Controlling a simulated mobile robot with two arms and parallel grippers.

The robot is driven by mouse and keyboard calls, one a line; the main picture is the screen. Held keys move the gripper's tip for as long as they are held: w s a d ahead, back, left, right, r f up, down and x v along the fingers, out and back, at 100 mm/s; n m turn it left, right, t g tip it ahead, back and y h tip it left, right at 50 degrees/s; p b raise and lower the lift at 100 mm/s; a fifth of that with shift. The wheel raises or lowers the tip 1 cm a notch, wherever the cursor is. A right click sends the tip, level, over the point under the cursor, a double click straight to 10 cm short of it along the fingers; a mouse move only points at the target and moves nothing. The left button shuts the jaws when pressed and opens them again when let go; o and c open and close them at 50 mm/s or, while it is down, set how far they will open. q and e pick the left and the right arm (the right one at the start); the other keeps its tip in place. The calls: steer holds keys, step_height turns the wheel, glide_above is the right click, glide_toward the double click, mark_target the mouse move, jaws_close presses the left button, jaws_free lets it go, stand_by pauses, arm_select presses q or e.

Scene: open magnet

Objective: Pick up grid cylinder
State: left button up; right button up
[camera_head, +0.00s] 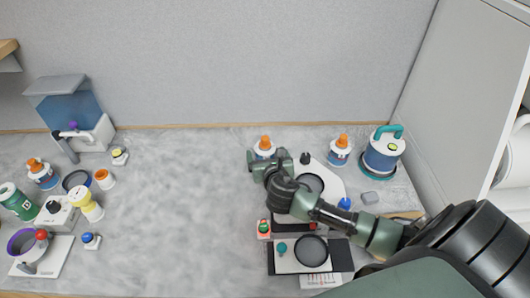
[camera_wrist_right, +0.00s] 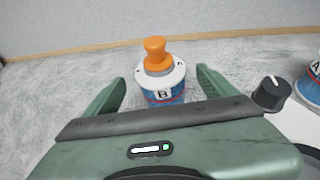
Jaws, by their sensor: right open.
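A blue and white cylinder with an orange knob and a letter B (camera_wrist_right: 163,93) stands upright on the counter in the right wrist view. It also shows at the back of the counter in the head view (camera_head: 264,147), partly hidden by my gripper. My right gripper (camera_head: 262,164) is open, and its two fingers flank the cylinder in the wrist view (camera_wrist_right: 161,88). A similar orange-knobbed cylinder (camera_head: 340,152) stands further right. I cannot tell which is the grid cylinder. My left gripper is not in view.
A white device with a dark round plate (camera_head: 331,183) and a black knob (camera_head: 305,158) is right of the gripper. A larger blue canister with a teal handle (camera_head: 383,152) stands at the back right. The counter's middle (camera_head: 185,190) is clear; several containers crowd the left.

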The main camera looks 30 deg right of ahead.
steer(key=x, duration=0.2)
steer(key=shift+w+d+f, duration=0.15)
steer(key=shift+w, duration=0.1)
steer(key=c, duration=1.8)
steer(key=shift+o, duration=0.2)
